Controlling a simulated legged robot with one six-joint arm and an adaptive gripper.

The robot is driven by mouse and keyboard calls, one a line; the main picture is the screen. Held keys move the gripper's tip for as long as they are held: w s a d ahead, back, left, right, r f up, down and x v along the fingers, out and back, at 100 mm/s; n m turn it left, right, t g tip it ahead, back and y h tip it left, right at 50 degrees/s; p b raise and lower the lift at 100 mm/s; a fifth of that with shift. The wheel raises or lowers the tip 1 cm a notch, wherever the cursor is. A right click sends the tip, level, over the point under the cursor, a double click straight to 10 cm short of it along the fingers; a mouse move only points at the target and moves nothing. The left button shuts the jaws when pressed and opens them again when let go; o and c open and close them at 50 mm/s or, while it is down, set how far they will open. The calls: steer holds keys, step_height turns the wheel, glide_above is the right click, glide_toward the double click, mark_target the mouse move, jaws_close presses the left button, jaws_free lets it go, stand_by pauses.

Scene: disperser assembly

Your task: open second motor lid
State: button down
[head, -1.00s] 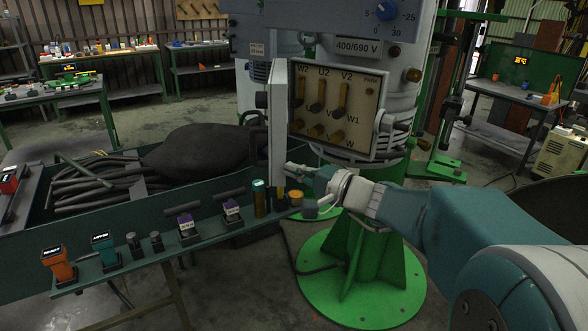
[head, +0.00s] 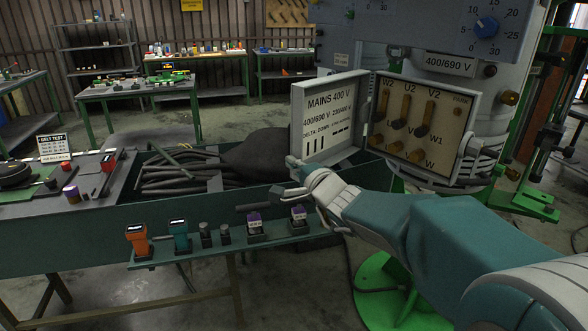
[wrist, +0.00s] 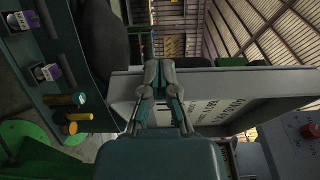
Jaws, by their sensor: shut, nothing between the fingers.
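The motor lid (head: 345,90) is a pale panel lettered "MAINS 400 V". It stands swung out to the left of the terminal box (head: 440,115), with its lettered face showing. The box interior is exposed, with brass terminals marked W2, U2 and V2. My gripper (head: 291,176) is at the lid's lower left corner. In the wrist view the fingers of my gripper (wrist: 160,68) are shut together and overlap the lid (wrist: 205,88). I cannot tell if they touch it.
Work tables stand at the back left. The green motor base (head: 385,295) is under my arm.

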steer(key=shift+w+a+f+m+t+h, duration=0.15)
steer(key=shift+w+a+m+h, duration=0.15)
steer(key=shift+a, duration=0.25)
steer(key=shift+w+a+r+m+t+h, duration=0.1)
steer(key=shift+w+a+t+h, duration=0.1)
steer(key=shift+w+a, duration=0.25)
steer(key=shift+s+d, duration=0.1)
steer(key=shift+d, duration=0.15)
steer(key=s+d+f+n+g, duration=0.2)
steer(key=s+n+g, duration=0.15)
steer(key=s, duration=0.55)
steer(key=s+d+f+n+g, duration=0.15)
steer(key=s+n, duration=0.25)
steer(key=s, duration=0.5)
steer(key=s+d+f+n+g, duration=0.1)
steer(key=s+d+n+g, duration=0.2)
steer(key=s, duration=0.6)
steer(key=s+d+f+g+h, duration=0.1)
steer(key=s+d+f+h, duration=0.2)
steer(key=d, duration=0.4)
steer(key=s+d+f+n+g+h, duration=0.1)
steer(key=s+d+f+h, duration=0.2)
steer(key=s+d+h, duration=0.2)
steer(key=shift+s+d+h, duration=0.4)
steer(key=shift+d+h, duration=0.1)
steer(key=shift+d, duration=0.4)
